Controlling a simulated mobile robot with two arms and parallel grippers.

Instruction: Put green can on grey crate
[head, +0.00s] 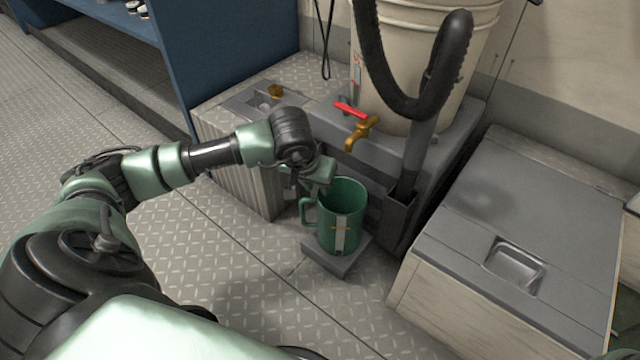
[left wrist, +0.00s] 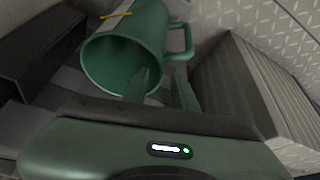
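The green can (head: 342,215), mug-shaped with a side handle, stands upright on a small grey block (head: 338,257) on the floor. It also shows in the left wrist view (left wrist: 150,45), its open mouth towards the camera. My left gripper (head: 316,172) is at its rim on the handle side. In the left wrist view its two fingers (left wrist: 162,88) are apart, one over the mouth and one outside the wall; contact is unclear. A grey-lidded box (head: 530,215) with pale sides stands at right; I cannot tell whether this is the grey crate. My right gripper is out of view.
A grey ribbed box (head: 240,165) stands behind my left forearm. A cream bucket (head: 415,70), a brass tap with red handle (head: 358,125) and a black hose (head: 440,75) are behind the can. Checkered floor lies open at front left.

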